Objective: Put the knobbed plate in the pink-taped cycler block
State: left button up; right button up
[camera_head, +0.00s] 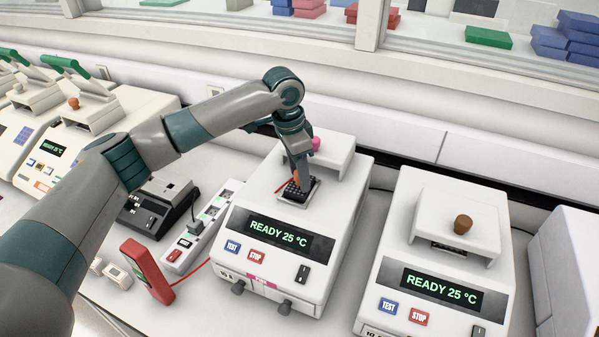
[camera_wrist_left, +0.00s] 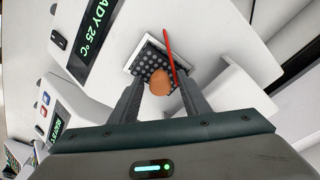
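The pink-taped cycler (camera_head: 285,225) stands in the middle, with pink tape (camera_head: 262,281) low on its front and its lid back. The knobbed plate (camera_wrist_left: 151,62) is dark and dotted, with an orange-brown knob (camera_wrist_left: 160,83). It is over the white-rimmed block (camera_head: 290,202); I cannot tell whether it sits flat. A thin red stick (camera_wrist_left: 169,52) crosses the plate's edge. My left gripper (camera_wrist_left: 160,92) points down here, its fingers on either side of the knob with gaps visible. It also shows in the head view (camera_head: 301,187). My right gripper is not in view.
A second cycler (camera_head: 440,250) with a brown lid knob (camera_head: 463,224) stands to the right. Cream cyclers with green handles stand at the left. A dark heater block (camera_head: 158,207), a power strip (camera_head: 203,225) and a red handheld device (camera_head: 146,270) lie between.

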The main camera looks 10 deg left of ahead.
aim_at(294, 185)
pick_arm(q)
jog(key=shift+r+b, duration=0.45)
jog(key=shift+r, duration=0.2)
notch_tip(294, 185, up, 11)
jog(key=s+a+b, duration=0.1)
jog(key=b, duration=0.4)
jog(key=shift+a, duration=0.25)
jog(key=shift+f, duration=0.1)
dwell(1.8)
